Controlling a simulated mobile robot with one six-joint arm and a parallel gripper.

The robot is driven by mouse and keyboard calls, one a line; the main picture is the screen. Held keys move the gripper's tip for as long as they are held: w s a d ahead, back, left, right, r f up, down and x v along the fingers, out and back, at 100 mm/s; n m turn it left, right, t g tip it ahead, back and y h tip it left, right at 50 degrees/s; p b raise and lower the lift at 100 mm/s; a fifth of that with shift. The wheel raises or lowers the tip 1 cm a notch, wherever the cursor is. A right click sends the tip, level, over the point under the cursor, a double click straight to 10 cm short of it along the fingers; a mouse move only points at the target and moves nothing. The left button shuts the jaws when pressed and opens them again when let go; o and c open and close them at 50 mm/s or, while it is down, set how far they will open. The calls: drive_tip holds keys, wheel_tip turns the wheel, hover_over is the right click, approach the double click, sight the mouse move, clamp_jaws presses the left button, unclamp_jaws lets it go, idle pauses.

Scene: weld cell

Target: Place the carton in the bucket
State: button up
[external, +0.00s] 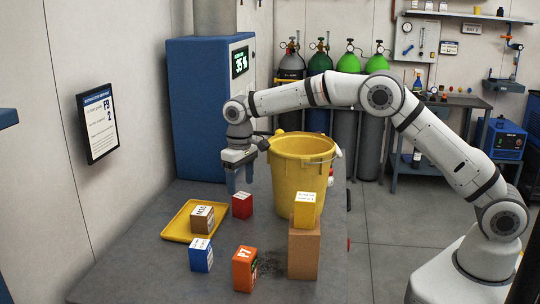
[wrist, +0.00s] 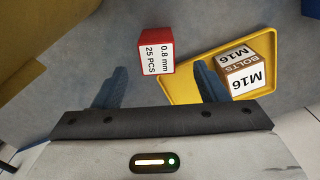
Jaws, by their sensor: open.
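A yellow bucket (external: 302,178) stands on the table, its rim upward. My gripper (external: 239,182) points down to the left of the bucket, open and empty, above and near a small red box (external: 242,206). In the wrist view the red box (wrist: 156,52), labelled 0.8 mm 25 PCS, lies just beyond and between the fingertips (wrist: 159,84). A brown box (external: 202,219) marked M16 bolts sits on a yellow tray (external: 178,236); it also shows in the wrist view (wrist: 243,72). A tall plain brown carton (external: 303,254) stands at the front right. I cannot tell which box the task's carton is.
A yellow box (external: 306,210) rests on top of the tall brown carton. A blue box (external: 201,254) and an orange box (external: 244,268) stand at the front of the table. Gas cylinders (external: 320,105) and a blue cabinet (external: 195,110) stand behind.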

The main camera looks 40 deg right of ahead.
sight(242, 195)
drive_tip(key=shift+s+f, duration=0.1)
drive_tip(key=shift+f, duration=0.75)
wheel_tip(242, 195, down, 6)
drive_tip(key=shift+d+f+p, duration=0.1)
drive_tip(key=shift+d+p, duration=0.05)
drive_tip(key=shift+p, duration=0.95)
drive_tip(key=c, duration=1.1)
drive_tip(key=shift+c, duration=0.4)
drive_tip(key=shift+w, duration=0.2)
